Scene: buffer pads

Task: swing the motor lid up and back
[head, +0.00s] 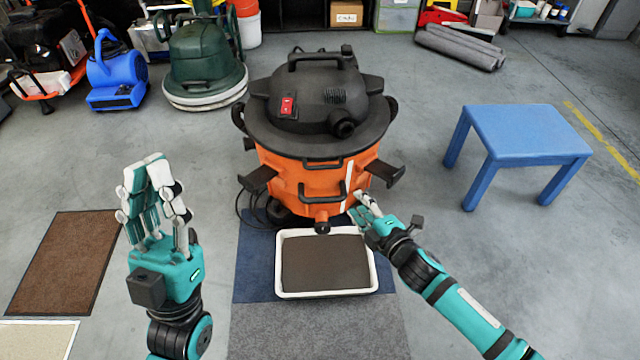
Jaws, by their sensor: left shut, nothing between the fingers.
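The wet/dry vacuum has a black motor lid (318,95) with a top handle (319,58) and a red switch (288,106). The lid sits level on the orange drum (300,182). Black latches stick out from the drum at left (257,179) and right (386,172). My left gripper (148,180) is shut and empty, raised to the left of the vacuum, apart from it. My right gripper (362,205) is at the drum's lower front right, well below the lid. Its fingers overlap the drum's edge, so I cannot tell contact or opening.
A white tray with a dark pad (325,292) lies on a blue mat (250,262) in front of the vacuum. A blue table (528,132) stands at right. A green floor machine (203,62) and blue blower (117,78) stand behind left. Floor between vacuum and table is clear.

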